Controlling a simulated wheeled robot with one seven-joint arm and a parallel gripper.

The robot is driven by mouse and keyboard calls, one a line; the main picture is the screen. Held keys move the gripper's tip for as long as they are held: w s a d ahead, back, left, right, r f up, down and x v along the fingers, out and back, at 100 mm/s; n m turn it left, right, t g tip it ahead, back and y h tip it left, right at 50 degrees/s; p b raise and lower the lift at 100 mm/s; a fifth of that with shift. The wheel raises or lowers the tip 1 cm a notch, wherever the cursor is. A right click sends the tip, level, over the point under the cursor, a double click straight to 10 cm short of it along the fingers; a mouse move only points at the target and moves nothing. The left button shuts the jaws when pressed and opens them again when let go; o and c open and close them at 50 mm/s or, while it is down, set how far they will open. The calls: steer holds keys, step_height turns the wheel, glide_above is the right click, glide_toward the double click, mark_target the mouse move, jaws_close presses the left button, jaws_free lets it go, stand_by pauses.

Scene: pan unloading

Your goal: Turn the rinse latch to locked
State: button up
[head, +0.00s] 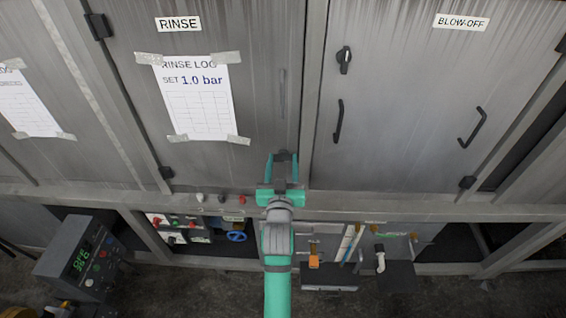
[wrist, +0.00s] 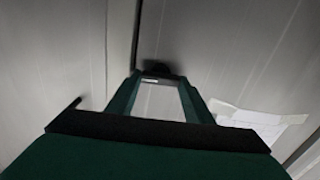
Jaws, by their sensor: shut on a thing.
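The grey rinse door (head: 240,90) carries a RINSE label (head: 178,24) in the head view. My gripper (head: 283,157) is at the lower right of this door, close to the seam beside the blow-off door. In the wrist view my gripper's fingers (wrist: 160,82) reach a small dark piece on the door, the rinse latch (wrist: 155,69), and are shut on it. The fingers hide most of the latch, and its turned angle cannot be told. In the head view I cannot separate it from the fingertips.
A rinse log sheet (head: 200,98) is taped to the rinse door. The blow-off door (head: 420,75) has a dark latch (head: 344,60) and handles. A ledge (head: 400,208) runs below the doors. A control box (head: 78,258) stands at the lower left.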

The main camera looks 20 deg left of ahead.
steer(key=n, duration=0.9)
steer(key=shift+a, duration=0.1)
steer(key=n, duration=0.4)
steer(key=shift+f, duration=0.1)
steer(key=shift+n, duration=2.2)
steer(key=o, duration=0.8)
steer(key=shift+s, duration=0.1)
steer(key=shift+f, duration=0.1)
